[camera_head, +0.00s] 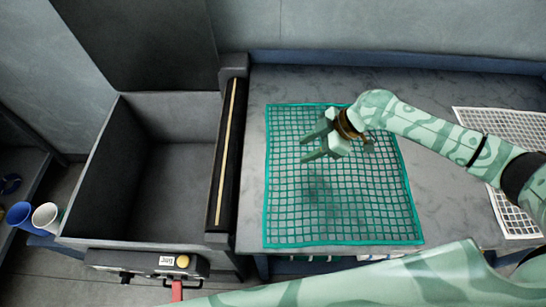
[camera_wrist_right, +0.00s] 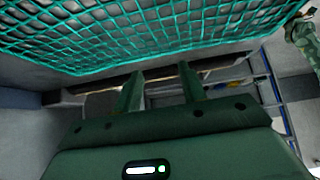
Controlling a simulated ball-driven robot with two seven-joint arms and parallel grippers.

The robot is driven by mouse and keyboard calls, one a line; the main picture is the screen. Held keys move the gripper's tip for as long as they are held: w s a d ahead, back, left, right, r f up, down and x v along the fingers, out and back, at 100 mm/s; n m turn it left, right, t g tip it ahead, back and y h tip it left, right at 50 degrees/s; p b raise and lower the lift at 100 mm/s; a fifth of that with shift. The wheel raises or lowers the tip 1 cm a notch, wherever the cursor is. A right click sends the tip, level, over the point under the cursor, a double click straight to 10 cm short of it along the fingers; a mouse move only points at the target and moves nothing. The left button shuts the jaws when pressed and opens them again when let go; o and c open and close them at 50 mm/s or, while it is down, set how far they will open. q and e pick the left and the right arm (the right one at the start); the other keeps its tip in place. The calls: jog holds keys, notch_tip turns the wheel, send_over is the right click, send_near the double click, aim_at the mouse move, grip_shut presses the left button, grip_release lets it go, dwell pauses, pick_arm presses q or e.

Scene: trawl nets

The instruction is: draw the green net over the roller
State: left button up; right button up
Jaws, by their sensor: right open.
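The green net (camera_head: 290,215) lies spread flat on the grey table, its left edge a short way right of the roller. The roller (camera_head: 228,150) is a long dark bar with a pale yellow stripe, between the table and a dark bin. My right gripper (camera_head: 305,148) is open and empty above the left-middle part of the net, fingers pointing left toward the roller. In the right wrist view the net (camera_wrist_right: 150,30) fills the top, apart from the open fingers (camera_wrist_right: 160,75). My left gripper is not in view.
The deep dark bin (camera_head: 170,170) left of the roller looks empty. A control box (camera_head: 150,262) with a yellow button and red handle is at its front. A white net (camera_head: 510,130) lies at the table's right. Blue and white cups (camera_head: 45,217) stand far left.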

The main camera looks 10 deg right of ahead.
aim_at(276, 166)
jog(key=shift+w+d, duration=0.25)
jog(key=shift+w, duration=0.05)
jog(key=shift+s+a+b, duration=0.1)
jog(key=shift+a+b, duration=0.1)
jog(key=shift+b, duration=0.1)
jog(key=b+x, duration=0.2)
jog(key=x, duration=0.2)
jog(key=shift+a+b+x, duration=0.2)
jog(key=shift+b+x, duration=1.1)
jog(key=shift+x, duration=1.25)
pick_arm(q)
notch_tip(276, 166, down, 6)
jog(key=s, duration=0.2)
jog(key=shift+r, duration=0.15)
pick_arm(e)
jog(key=shift+s+r, duration=0.1)
jog(key=shift+r, duration=0.05)
grip_shut()
